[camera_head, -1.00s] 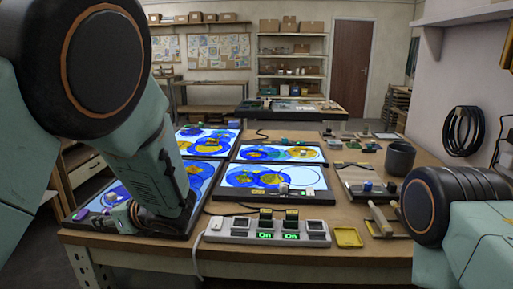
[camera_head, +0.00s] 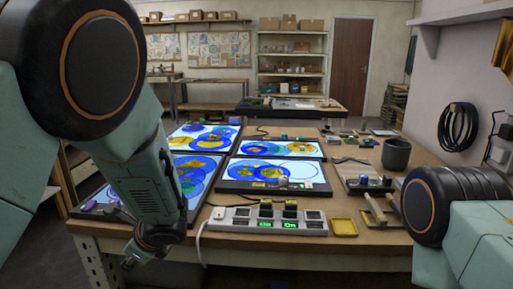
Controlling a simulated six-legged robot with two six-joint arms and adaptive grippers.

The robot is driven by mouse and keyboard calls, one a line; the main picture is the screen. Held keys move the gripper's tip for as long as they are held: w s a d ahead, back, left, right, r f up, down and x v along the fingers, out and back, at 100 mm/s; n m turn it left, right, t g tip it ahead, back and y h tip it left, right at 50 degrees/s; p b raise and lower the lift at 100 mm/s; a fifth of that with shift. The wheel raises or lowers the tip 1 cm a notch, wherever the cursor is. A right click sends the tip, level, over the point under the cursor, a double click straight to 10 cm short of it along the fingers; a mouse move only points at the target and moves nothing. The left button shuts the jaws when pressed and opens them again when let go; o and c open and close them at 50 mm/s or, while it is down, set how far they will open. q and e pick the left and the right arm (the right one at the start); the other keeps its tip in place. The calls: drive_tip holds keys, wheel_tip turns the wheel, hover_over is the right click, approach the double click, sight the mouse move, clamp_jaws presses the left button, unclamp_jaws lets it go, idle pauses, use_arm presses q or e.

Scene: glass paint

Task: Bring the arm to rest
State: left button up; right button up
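My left arm comes in from the left, and its gripper (camera_head: 130,262) hangs low at the table's front left edge, in front of the lit panels. It is small and dark here, and whether its fingers are open or shut is unclear. Nothing is clearly seen in it. My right arm shows only as a large joint at the lower right; its gripper is out of the frame. The workbench (camera_head: 350,251) spreads out ahead, with several lit light panels bearing blue and yellow glass shapes, among them the front middle panel (camera_head: 232,184).
A power strip (camera_head: 267,220) with lit green switches lies at the front edge. A yellow tray (camera_head: 344,227) sits to its right. A dark grey cup (camera_head: 396,154) and small tools stand on the right. The front left panel (camera_head: 196,219) is partly hidden by my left arm.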

use_arm(q)
drive_tip(key=s+d+f+n+g+h, duration=0.1)
drive_tip(key=s+d+f+n+h, duration=0.4)
drive_tip(key=s+f, duration=0.3)
drive_tip(key=s+d+f+n+g+h, duration=0.1)
drive_tip(key=s+d+f+n+h, duration=0.25)
drive_tip(key=s+f+n, duration=0.45)
drive_tip(key=s+a+f+n+g, duration=0.1)
drive_tip(key=s+a+f+n, duration=0.1)
drive_tip(key=s, duration=0.7)
drive_tip(key=s+a+f+n+g+y, duration=0.1)
drive_tip(key=s+f+n, duration=0.3)
drive_tip(key=s, duration=0.6)
drive_tip(key=shift+a+f+n, duration=0.35)
drive_tip(key=shift+a+n, duration=0.05)
drive_tip(key=shift+n, duration=0.3)
